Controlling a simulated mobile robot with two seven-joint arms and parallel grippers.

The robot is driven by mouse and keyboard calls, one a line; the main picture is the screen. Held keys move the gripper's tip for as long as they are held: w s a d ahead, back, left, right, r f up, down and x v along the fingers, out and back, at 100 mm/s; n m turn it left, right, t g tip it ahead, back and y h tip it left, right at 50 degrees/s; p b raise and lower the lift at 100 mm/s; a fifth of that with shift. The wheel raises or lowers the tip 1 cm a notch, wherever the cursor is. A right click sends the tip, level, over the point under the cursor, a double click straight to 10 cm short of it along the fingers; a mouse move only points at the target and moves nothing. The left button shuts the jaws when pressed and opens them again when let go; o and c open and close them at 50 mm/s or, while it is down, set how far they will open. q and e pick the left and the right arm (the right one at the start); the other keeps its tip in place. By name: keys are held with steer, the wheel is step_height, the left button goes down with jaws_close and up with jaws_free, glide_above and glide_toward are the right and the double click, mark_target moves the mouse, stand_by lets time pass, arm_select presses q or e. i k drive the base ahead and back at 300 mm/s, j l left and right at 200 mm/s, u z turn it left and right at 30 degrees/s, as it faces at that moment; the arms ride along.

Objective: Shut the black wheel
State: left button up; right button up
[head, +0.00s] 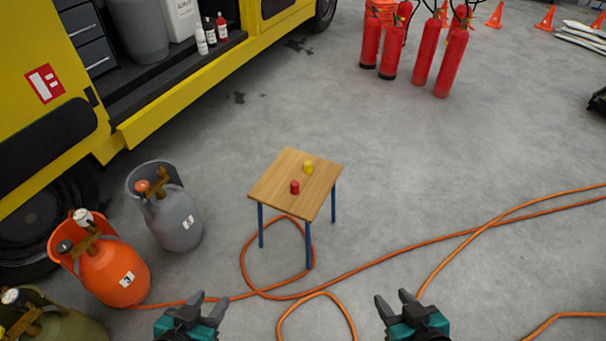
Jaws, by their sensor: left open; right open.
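A small dark, apparently black wheel (64,246) sits on the valve of the orange gas cylinder (118,272) at the lower left. Its brass valve also carries a round gauge (83,216), and an orange collar stands around them. Whether the wheel is open or shut cannot be told. My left gripper (209,303) is open and empty, to the right of the orange cylinder and apart from it. My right gripper (393,300) is open and empty at the bottom, further right. Neither touches anything.
A grey cylinder (178,220) with an orange wheel and a green cylinder (62,328) flank the orange one. A small wooden table (282,169) holds a red and a yellow piece. An orange hose (375,250) loops over the floor. Yellow vehicle (170,108) behind.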

mark_target(66, 246)
steer(key=u, duration=1.7)
